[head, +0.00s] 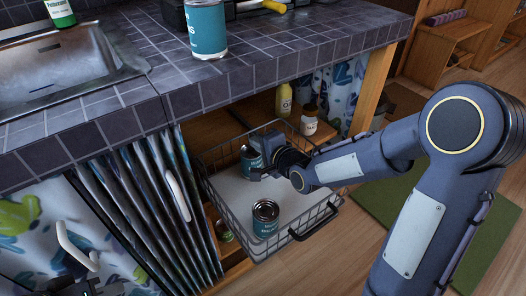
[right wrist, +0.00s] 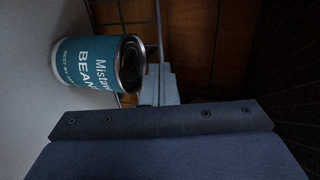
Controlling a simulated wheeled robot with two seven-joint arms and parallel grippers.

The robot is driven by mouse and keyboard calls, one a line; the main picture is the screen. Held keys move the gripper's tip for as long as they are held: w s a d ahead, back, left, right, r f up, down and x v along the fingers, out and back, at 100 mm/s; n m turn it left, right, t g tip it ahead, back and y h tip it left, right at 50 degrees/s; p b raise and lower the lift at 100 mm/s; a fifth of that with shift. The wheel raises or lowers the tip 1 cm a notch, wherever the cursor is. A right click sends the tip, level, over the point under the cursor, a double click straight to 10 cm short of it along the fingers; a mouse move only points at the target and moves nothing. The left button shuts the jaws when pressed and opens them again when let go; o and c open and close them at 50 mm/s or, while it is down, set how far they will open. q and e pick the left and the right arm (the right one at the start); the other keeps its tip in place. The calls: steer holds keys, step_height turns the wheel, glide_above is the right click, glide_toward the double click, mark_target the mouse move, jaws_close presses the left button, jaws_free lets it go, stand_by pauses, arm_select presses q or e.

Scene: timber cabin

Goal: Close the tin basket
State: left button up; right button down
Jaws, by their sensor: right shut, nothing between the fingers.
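The tin basket (head: 212,200) is a wire basket with a white floor, pulled out from under the tiled counter. Its dark handle (head: 315,222) is on the front side. A teal tin (head: 266,217) stands near the front, and another teal tin (head: 250,160) stands further back. My right gripper (head: 256,174) is shut and empty inside the basket, beside the back tin; I cannot tell if they touch. A teal bean tin (right wrist: 98,65) shows close by in the right wrist view. My left gripper (head: 88,288) is partly cut off at the lower left; its fingers are unclear.
The counter (head: 270,58) overhangs the basket, with a large teal can (head: 206,28) on it. A yellow bottle (head: 284,99) and a white-labelled jar (head: 309,121) stand behind the basket. A pleated curtain (head: 150,205) hangs to its left. Wood floor is clear in front.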

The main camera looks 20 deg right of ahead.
mark_target(243, 136)
steer(key=x, duration=0.3)
steer(key=shift+w+a+f+b, duration=0.1)
steer(key=shift+w+f+b, duration=0.05)
steer(key=shift+w+b, duration=0.2)
arm_select(q)
steer(key=shift+f, duration=0.55)
